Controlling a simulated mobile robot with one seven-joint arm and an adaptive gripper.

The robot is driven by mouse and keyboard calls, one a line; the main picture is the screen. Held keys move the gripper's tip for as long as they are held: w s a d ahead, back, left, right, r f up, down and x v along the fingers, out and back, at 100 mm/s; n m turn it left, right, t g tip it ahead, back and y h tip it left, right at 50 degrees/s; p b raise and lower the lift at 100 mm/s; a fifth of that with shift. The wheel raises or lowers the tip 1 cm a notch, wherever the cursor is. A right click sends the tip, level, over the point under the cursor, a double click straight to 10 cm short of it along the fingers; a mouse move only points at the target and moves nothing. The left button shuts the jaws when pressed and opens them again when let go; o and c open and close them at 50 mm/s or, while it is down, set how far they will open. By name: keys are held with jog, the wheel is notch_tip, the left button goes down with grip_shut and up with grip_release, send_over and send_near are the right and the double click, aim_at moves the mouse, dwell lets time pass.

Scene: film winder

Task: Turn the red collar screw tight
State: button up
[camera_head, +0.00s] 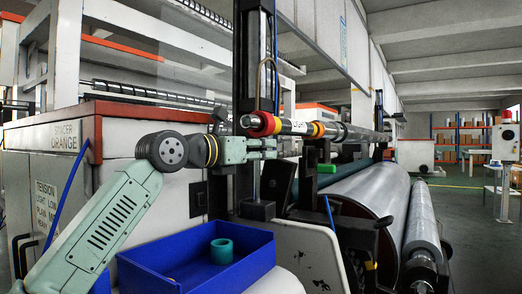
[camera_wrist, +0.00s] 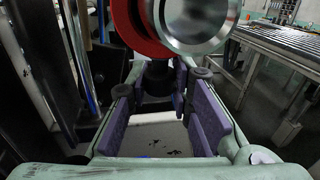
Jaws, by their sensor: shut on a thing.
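The red collar (camera_head: 262,124) sits around the left end of the shaft (camera_head: 300,127) in the head view. In the wrist view the red collar (camera_wrist: 134,28) fills the top, with the bright metal shaft end (camera_wrist: 195,18) in front of it. A dark screw (camera_wrist: 156,80) hangs down from the collar's underside. My gripper (camera_head: 270,148) is just below the collar, reaching in from the left. In the wrist view my gripper (camera_wrist: 160,88) has its purple pads on both sides of the screw and is shut on it. The exact pad contact is partly hidden.
A blue tray (camera_head: 140,268) with a teal ring (camera_head: 221,251) stands below my arm. A large silver roll (camera_head: 370,200) lies to the right under the shaft. A black upright (camera_head: 253,60) stands close behind my gripper. A green-topped part (camera_head: 326,169) is right of it.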

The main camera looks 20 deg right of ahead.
grip_shut()
